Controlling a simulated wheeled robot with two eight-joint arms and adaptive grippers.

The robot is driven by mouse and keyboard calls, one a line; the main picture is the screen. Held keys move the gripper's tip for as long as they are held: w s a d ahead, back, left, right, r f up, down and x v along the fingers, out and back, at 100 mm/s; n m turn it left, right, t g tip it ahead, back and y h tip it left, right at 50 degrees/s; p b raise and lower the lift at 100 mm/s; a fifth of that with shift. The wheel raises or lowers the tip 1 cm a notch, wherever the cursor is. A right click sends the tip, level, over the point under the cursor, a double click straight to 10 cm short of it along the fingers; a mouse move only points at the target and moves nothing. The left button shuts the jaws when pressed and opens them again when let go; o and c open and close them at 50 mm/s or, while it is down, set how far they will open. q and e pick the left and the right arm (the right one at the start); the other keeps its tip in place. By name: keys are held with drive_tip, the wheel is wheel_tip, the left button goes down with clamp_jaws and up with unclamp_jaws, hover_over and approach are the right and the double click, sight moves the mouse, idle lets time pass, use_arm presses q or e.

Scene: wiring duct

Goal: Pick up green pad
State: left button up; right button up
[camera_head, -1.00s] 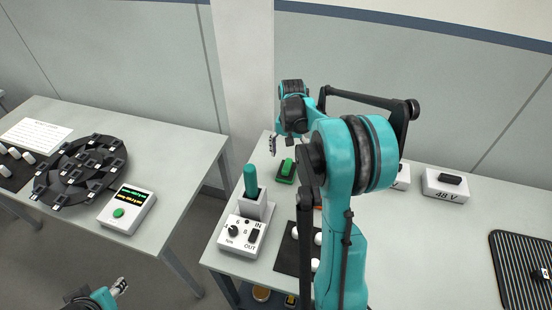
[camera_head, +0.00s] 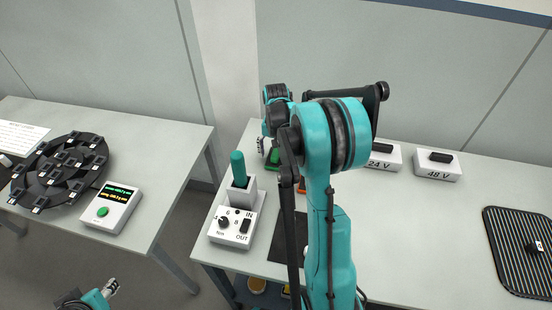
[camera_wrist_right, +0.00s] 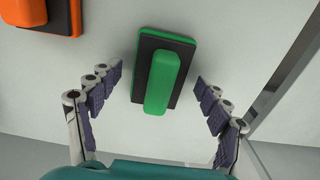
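The green pad (camera_wrist_right: 165,75) has a raised green grip on a dark base. In the right wrist view it lies on the light table top between the spread fingers of my right gripper (camera_wrist_right: 162,95), with gaps on both sides. In the head view the green pad (camera_head: 274,155) is partly hidden by my right arm. My right gripper (camera_head: 265,147) is open and empty beside it there. My left gripper (camera_head: 110,288) is small at the lower left of the head view, away from the tables; its finger opening is unclear.
An orange pad (camera_wrist_right: 52,14) lies at the upper left in the wrist view. A torque box (camera_head: 232,226) with a green-handled tool (camera_head: 238,168) stands left of my right arm. The 24 V box (camera_head: 384,157) and 48 V box (camera_head: 438,166) stand behind. The right table (camera_head: 420,230) is mostly clear.

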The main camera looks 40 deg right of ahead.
sight(276, 151)
drive_tip(key=c, duration=0.9)
drive_tip(key=shift+r, duration=0.1)
wheel_tip(276, 151, up, 4)
drive_tip(key=shift+r+p, duration=0.15)
drive_tip(key=shift+p, duration=0.95)
drive_tip(key=s+d+r+p, duration=0.3)
drive_tip(key=d+r, duration=0.3)
drive_tip(key=d, duration=0.5)
drive_tip(key=shift+s+r, duration=0.25)
drive_tip(key=shift+s, duration=0.05)
drive_tip(key=o, duration=0.5)
drive_tip(key=c, duration=0.3)
